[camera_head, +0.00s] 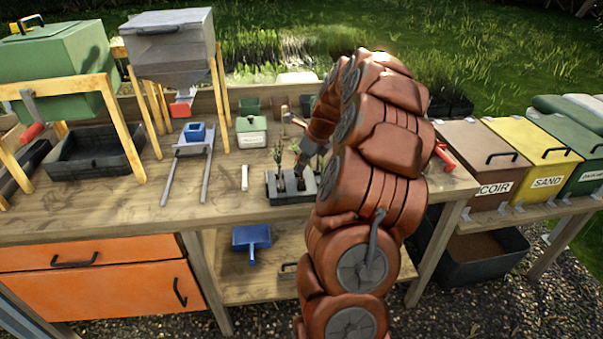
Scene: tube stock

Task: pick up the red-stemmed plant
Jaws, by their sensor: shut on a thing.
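A dark tray (292,196) with several small cells stands near the front of the wooden bench. A thin green plant (279,158) stands upright at its left side. A second small plant (299,175) is in the middle of the tray, right by my gripper. My gripper (303,157) is just above the tray, pointing down and shut on a small plant. Stem colours are too small to tell, so I cannot tell which is red-stemmed. My brown arm hides the right part of the tray and anything there.
A white label stick (244,178), a green box (251,132) and a metal rail stand with a blue cup (196,132) are left of the tray. Grey and green hoppers stand farther left. Lidded COIR (484,165) and SAND (540,150) bins are at right.

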